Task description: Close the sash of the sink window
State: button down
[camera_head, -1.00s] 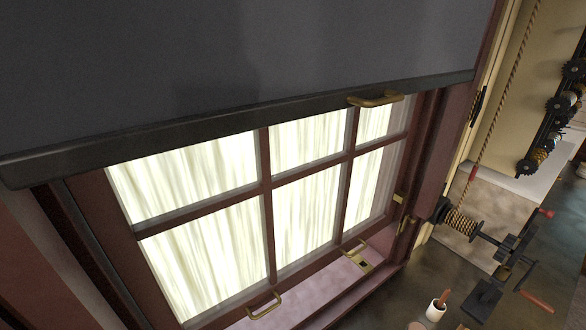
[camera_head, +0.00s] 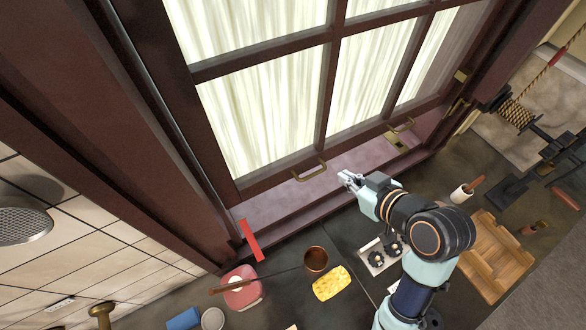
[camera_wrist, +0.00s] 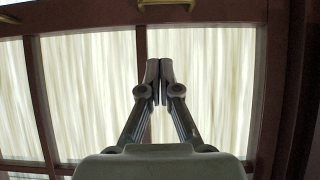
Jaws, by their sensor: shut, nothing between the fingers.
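The window sash (camera_head: 331,90) has a dark red frame with pale streaked panes. Its bottom rail carries two brass handles, a nearer one (camera_head: 310,170) and a farther one (camera_head: 401,125). A pinkish sill (camera_head: 285,203) shows below the rail, with a visible gap. My gripper (camera_head: 347,178) is shut and empty, just right of and slightly below the nearer handle in the head view, apart from it as far as I can tell. In the wrist view the fingertips (camera_wrist: 158,65) meet in front of the panes, and a brass handle (camera_wrist: 166,4) shows at the top edge.
On the counter are a copper pan (camera_head: 316,259), a yellow sponge (camera_head: 331,283), a pink container (camera_head: 241,286), a wooden tray (camera_head: 490,258) and a white cup (camera_head: 461,194). A red strip (camera_head: 251,240) stands by the sill's left end. A rope winch (camera_head: 517,115) is at right.

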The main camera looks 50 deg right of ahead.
jog(key=shift+s+d, duration=0.15)
jog(key=shift+d, duration=0.05)
jog(key=s+f+p+x, duration=0.1)
jog(key=f+x, duration=0.1)
jog(key=x, duration=1)
jog(key=shift+f, duration=0.45)
jog(key=shift+a, duration=0.1)
notch_tip(320, 180, down, 21)
jog(key=b, duration=1.3)
jog(key=shift+s, duration=0.1)
